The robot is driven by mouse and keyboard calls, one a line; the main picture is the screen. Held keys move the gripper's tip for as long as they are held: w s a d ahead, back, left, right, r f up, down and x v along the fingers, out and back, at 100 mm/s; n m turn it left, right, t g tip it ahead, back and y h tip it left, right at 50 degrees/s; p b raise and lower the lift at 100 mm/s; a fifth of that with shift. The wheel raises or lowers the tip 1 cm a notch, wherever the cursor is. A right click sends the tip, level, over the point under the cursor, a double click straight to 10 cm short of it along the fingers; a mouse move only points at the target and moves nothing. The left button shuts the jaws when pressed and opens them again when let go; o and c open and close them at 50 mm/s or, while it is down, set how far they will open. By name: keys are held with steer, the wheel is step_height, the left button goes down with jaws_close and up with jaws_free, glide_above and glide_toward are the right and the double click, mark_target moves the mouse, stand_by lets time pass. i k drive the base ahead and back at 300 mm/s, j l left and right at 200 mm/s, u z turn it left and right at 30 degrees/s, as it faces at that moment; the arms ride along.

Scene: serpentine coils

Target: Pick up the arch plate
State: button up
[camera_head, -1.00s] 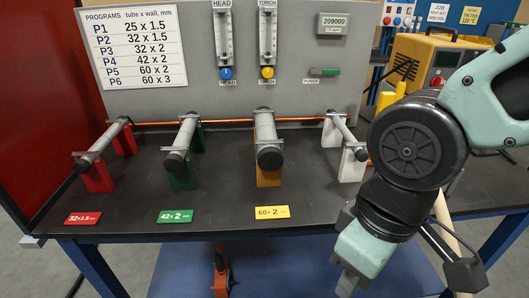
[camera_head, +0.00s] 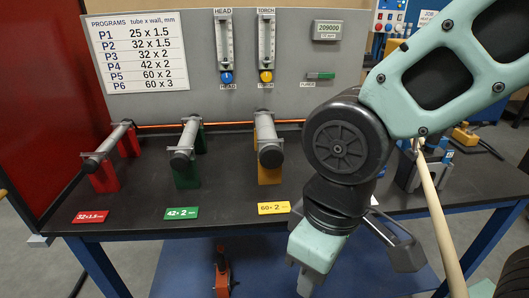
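I cannot make out an arch plate for certain in the head view. My gripper (camera_head: 310,270) hangs in front of the table's front edge, at the bottom of the picture. Its fingertips are partly cut off or turned away, so I cannot tell whether it is open or shut. No held object shows clearly. My arm hides part of the tabletop on the right.
On the dark table (camera_head: 130,195) stand tubes on red (camera_head: 104,178), green (camera_head: 186,174) and yellow (camera_head: 268,172) supports. Labels lie in front of them. A blue-grey device (camera_head: 432,165) stands right of my arm. A wooden pole (camera_head: 440,220) rises at right. A panel closes the back.

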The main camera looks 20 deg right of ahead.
mark_target(439, 168)
steer(key=i+l+u, duration=0.15)
steer(key=l, duration=0.2)
steer(key=z, duration=1.25)
